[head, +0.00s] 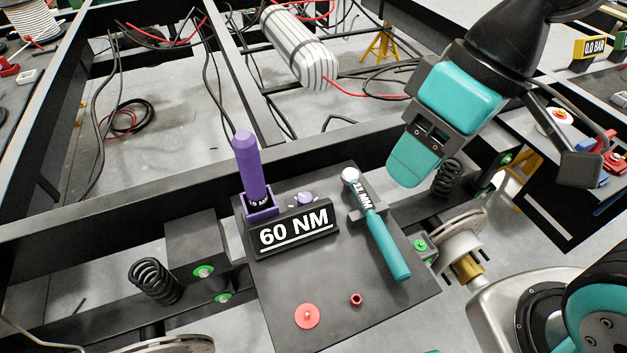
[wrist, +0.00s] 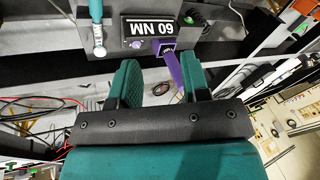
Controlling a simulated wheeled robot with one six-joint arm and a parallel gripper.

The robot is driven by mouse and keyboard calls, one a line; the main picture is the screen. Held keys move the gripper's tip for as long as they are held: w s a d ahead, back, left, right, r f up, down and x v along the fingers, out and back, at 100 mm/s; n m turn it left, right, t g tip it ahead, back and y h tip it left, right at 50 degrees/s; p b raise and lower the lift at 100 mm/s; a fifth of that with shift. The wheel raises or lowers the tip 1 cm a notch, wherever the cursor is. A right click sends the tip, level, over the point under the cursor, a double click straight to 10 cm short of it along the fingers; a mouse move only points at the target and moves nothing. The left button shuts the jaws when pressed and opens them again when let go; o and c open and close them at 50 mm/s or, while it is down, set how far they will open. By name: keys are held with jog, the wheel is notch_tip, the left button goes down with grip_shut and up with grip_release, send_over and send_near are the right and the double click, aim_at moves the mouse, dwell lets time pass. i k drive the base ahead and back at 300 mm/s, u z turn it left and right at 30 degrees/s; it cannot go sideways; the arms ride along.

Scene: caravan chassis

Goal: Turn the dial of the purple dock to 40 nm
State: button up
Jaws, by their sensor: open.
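The purple dock (head: 262,215) stands on a dark board, with a purple tool handle (head: 249,165) upright in it. Beside the dock is a small purple dial (head: 305,198), just behind a black display (head: 294,231) that reads 60 NM.
A teal-handled wrench (head: 387,245) lies on the board (head: 352,318) right of the display. A red disc (head: 307,315) and a red nut (head: 356,299) lie at the board's front. Black chassis beams (head: 105,205) and loose cables surround the board.

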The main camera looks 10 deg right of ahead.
aim_at(304, 198)
jog(key=z, duration=1.15)
jog(key=k, duration=0.65)
jog(key=u, duration=1.3)
jog(key=i, duration=0.5)
jog(key=z, duration=0.05)
